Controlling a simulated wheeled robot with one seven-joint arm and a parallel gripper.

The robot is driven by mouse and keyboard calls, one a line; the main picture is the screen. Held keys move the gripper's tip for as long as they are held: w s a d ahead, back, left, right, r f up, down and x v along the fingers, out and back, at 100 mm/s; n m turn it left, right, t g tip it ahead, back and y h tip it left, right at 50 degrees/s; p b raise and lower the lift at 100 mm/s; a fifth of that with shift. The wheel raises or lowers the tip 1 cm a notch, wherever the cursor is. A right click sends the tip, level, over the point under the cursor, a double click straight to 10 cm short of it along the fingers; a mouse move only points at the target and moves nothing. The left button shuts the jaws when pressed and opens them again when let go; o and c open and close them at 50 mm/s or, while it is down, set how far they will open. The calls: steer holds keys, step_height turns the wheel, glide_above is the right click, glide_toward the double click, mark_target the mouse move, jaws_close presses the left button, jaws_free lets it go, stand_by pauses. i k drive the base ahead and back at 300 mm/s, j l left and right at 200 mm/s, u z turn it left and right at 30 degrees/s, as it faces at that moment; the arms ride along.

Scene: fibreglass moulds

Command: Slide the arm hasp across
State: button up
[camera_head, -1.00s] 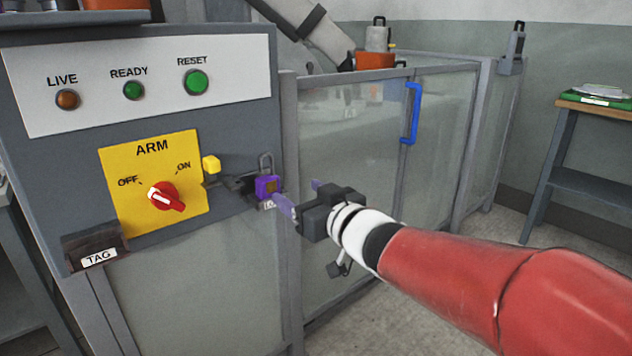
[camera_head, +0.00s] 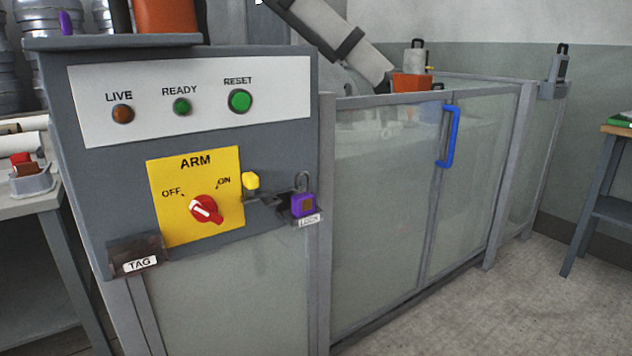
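The yellow ARM plate (camera_head: 166,216) on the grey control cabinet carries a red rotary switch (camera_head: 205,209), its white mark toward the OFF side. Right of the plate is the hasp, a dark bar (camera_head: 262,199) beside a yellow knob (camera_head: 250,181). The knob is at the plate's right edge, and the bar does not lie over the switch. A purple padlock (camera_head: 303,206) with its grey shackle up sits at the holder labelled LOCK (camera_head: 308,220), close to the bar's right end. Whether they touch is unclear. My gripper is out of view.
A dark TAG holder (camera_head: 136,257) is below the plate's left corner. LIVE, READY and RESET lights sit on the white panel (camera_head: 215,82) above. A glazed enclosure with a blue handle (camera_head: 448,136) stands to the right. A side bench (camera_head: 30,207) is at left. The space before the cabinet is clear.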

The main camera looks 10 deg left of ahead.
mark_target(250, 180)
steer(key=u, duration=1.25)
